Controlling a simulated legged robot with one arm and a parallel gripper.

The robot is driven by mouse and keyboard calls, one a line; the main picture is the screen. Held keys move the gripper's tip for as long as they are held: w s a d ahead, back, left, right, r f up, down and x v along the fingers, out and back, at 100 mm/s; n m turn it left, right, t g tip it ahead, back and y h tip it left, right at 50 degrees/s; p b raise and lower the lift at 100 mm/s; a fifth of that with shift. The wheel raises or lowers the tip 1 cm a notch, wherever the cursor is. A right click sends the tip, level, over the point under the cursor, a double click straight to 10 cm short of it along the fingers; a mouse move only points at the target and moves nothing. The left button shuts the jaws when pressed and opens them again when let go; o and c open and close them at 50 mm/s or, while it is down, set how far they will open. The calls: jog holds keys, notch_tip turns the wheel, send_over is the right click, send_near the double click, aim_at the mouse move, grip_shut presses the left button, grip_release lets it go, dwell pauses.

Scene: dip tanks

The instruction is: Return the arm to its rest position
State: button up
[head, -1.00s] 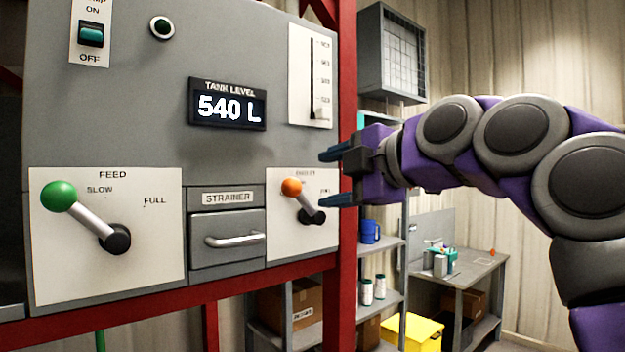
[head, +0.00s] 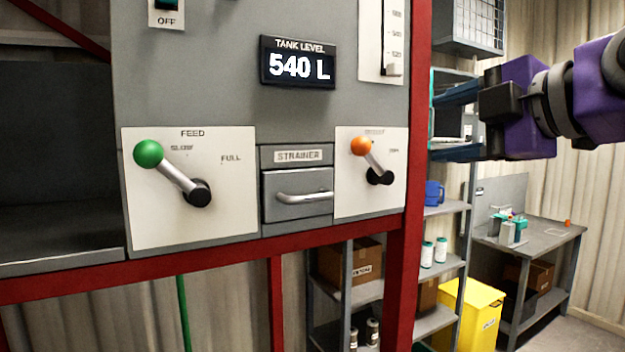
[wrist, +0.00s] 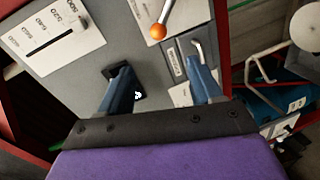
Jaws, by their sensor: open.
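My gripper (head: 455,122) is open and empty in the head view, at the right, in front of the shelving and apart from the grey panel (head: 225,95). Its two blue fingers point left. In the wrist view the spread fingers (wrist: 160,88) show against the panel, with nothing between them being held. The orange-knobbed lever (head: 361,146) on the panel's right plate leans up and left. It also shows in the wrist view (wrist: 157,32). The green-knobbed FEED lever (head: 148,153) leans up-left toward SLOW. The tank level display (head: 297,64) reads 540 L.
The STRAINER drawer (head: 297,203) is closed between the levers. A red frame post (head: 408,200) stands at the panel's right edge. Behind are shelves with a blue mug (head: 434,193), a yellow bin (head: 470,318) and a workbench (head: 545,236). Open space lies around the arm at right.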

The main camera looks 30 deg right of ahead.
jog(key=w+a+f+m+g+y, duration=0.2)
jog(key=w+a+f+g, duration=0.4)
jog(key=a+f, duration=0.8)
jog(key=a+f+m+g, duration=0.35)
jog(key=a+f, duration=0.35)
jog(key=f, duration=0.6)
jog(key=s+f+m+g, duration=0.2)
jog(key=s+f, duration=0.3)
jog(key=f, duration=0.4)
jog(key=s+a+f+m+g+h, duration=0.1)
jog(key=s+f+m+g, duration=0.2)
jog(key=f, duration=0.6)
jog(key=s+a+f+m+g+h, duration=0.1)
jog(key=s+f+m+g, duration=0.2)
jog(key=s+f, duration=0.6)
jog(key=shift+s+a+f+m, duration=0.25)
jog(key=shift+f+m, duration=0.2)
jog(key=shift+m, duration=0.8)
jog(key=shift+c, duration=0.3)
